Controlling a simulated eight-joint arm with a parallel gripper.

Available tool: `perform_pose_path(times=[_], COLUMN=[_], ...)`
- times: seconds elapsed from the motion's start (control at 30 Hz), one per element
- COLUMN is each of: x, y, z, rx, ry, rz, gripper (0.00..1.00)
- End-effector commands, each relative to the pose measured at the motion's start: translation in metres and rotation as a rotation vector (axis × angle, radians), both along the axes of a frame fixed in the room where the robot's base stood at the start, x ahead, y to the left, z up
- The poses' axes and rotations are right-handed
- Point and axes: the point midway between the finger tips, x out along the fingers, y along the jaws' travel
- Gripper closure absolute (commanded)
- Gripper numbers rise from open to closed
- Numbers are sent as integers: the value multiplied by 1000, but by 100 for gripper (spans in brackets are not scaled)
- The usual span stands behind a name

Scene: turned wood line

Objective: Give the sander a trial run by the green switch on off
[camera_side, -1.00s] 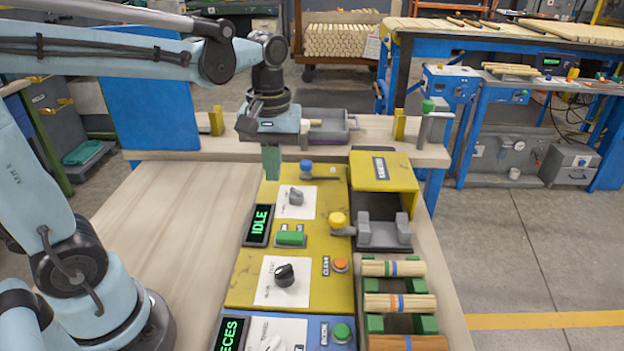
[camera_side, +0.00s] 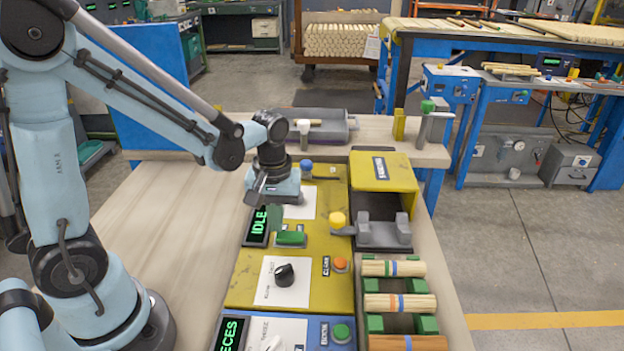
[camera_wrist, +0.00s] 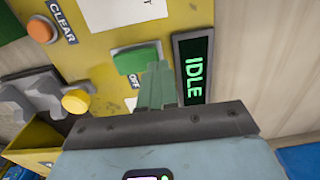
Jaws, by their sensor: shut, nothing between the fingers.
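The green switch (camera_side: 290,238) is a rocker on the yellow panel (camera_side: 250,282). It also shows in the wrist view (camera_wrist: 137,58), with an OFF label beside it. The display (camera_side: 257,226) next to it reads IDLE in green, also in the wrist view (camera_wrist: 194,65). My gripper (camera_side: 276,212) is shut and empty, just behind the switch in the side view. In the wrist view its green fingertips (camera_wrist: 158,78) reach beside the switch's edge; I cannot tell whether they touch it. The yellow-hooded machine (camera_side: 400,178) stands to the right of the panel.
A black knob (camera_side: 285,274), an orange button (camera_side: 340,264), a yellow knob (camera_side: 337,219) and a blue knob (camera_side: 306,166) sit around the switch. Striped wooden pieces (camera_side: 400,302) lie on a rack at right. The wooden bench top (camera_side: 170,220) at left is clear.

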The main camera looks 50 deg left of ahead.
Motion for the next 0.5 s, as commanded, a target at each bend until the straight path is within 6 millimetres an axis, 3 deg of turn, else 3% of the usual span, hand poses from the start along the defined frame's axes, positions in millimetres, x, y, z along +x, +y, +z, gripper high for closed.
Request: perform_pose_path(times=[0.5], x=[0], y=[0], z=[-6], rx=[-4], ry=[-4], rz=[1], gripper=[100])
